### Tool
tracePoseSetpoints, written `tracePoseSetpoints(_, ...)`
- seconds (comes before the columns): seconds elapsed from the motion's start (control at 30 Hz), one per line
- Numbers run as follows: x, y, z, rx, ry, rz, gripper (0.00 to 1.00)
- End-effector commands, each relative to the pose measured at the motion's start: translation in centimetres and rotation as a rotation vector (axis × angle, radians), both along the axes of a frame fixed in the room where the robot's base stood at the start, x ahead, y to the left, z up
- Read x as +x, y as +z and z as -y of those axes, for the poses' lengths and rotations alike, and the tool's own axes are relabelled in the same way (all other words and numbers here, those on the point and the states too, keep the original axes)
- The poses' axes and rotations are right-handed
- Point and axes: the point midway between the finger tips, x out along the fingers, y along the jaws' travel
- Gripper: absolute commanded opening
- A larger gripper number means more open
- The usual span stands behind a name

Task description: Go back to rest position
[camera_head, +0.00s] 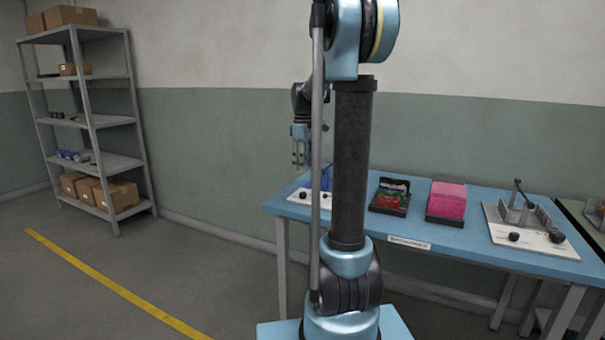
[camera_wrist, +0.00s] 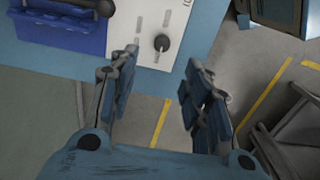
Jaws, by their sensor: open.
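My gripper (camera_head: 300,155) hangs above and just past the left end of the blue table (camera_head: 455,236) in the head view, pointing down. In the wrist view my gripper (camera_wrist: 160,75) has its two fingers spread apart with nothing between them. Below it are the table edge, a white panel with a black knob (camera_wrist: 162,43) and the floor. My arm stands upright in the middle of the head view and hides part of the table's left side.
On the table are a blue bin (camera_wrist: 62,32), a dark tray with red and green items (camera_head: 390,196), a pink block in a holder (camera_head: 446,201) and a white fixture with a lever (camera_head: 530,230). A metal shelf with boxes (camera_head: 107,120) stands at left. The floor at left is clear.

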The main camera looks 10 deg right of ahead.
Motion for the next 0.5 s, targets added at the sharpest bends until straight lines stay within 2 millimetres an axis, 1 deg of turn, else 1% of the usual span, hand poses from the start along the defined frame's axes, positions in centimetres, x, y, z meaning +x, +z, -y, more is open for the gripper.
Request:
tracePoseSetpoints(0.1,0.02,0.47,0.01,0.0,0.0,0.0,0.44)
tracePoseSetpoints(0.4,0.0,0.52,0.0,0.0,0.0,0.0,0.44)
tracePoseSetpoints(0.5,-0.46,0.54,-0.01,0.0,-0.009,0.002,0.44)
